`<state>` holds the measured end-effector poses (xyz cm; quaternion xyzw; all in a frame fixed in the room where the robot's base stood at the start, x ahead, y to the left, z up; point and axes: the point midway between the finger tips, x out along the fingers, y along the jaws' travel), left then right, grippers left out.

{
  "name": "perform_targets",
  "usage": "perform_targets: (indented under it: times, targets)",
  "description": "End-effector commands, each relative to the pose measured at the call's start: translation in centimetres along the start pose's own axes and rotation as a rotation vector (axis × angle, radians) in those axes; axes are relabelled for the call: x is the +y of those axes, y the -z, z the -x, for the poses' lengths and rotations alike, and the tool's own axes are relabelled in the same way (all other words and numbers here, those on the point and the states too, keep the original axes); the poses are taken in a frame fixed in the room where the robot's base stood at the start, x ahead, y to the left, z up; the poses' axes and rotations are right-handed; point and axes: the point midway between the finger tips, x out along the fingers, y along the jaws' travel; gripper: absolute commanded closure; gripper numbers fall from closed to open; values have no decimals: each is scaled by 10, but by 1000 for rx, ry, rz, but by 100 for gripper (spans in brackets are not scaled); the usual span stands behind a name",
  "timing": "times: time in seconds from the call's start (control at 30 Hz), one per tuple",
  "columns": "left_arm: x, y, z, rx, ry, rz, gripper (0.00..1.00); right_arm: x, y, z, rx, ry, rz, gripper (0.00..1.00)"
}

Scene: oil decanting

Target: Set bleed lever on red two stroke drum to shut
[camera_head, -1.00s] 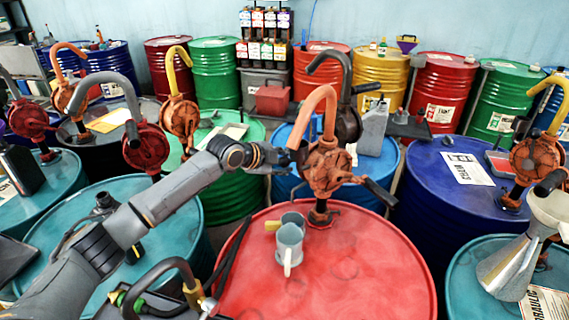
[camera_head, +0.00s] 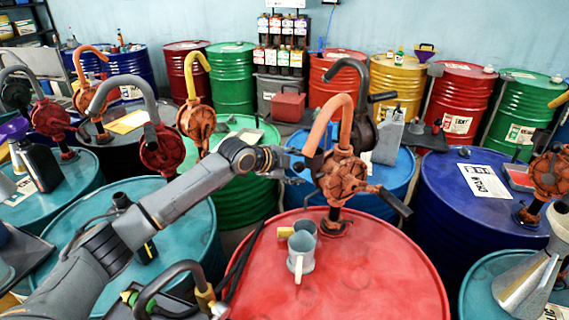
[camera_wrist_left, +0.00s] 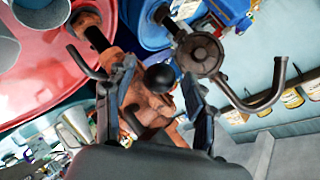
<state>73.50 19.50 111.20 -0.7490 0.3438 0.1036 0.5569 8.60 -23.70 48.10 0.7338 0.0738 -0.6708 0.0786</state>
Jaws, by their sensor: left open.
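The red drum (camera_head: 340,275) stands front centre in the head view, with a rusty orange pump (camera_head: 342,175) on its top. The pump's body (camera_wrist_left: 146,108) also shows in the wrist view. My left gripper (camera_head: 298,163) is just left of the pump, its fingers pointing at it. In the wrist view my left gripper (camera_wrist_left: 158,95) is open, and a black round knob (camera_wrist_left: 160,76) appears between its fingers. I cannot tell whether they touch it. The bleed lever and its setting cannot be made out for certain. My right gripper is not in view.
Grey mugs (camera_head: 300,262) stand on the red drum, left of the pump's foot. A blue drum (camera_head: 395,180) with a dark pump (camera_head: 361,130) is behind. A teal drum (camera_head: 75,235) lies under my left arm. The red top is clear at front and right.

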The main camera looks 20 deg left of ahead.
Motion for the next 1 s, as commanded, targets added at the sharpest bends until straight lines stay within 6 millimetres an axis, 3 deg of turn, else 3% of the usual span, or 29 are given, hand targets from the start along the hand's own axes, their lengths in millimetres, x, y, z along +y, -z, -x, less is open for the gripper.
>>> perform_targets:
  times: [0.3,0.5,0.7,0.93,1.0]
  targets:
    - [0,-1,67,-2,3,-4,45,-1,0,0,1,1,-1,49]
    - [-1,-1,98,-1,4,-2,45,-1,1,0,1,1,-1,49]
    - [-1,1,110,1,4,-2,45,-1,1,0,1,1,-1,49]
    - [-1,1,110,1,4,-1,45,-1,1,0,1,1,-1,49]
    - [-1,-1,110,-1,9,-4,59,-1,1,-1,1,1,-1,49]
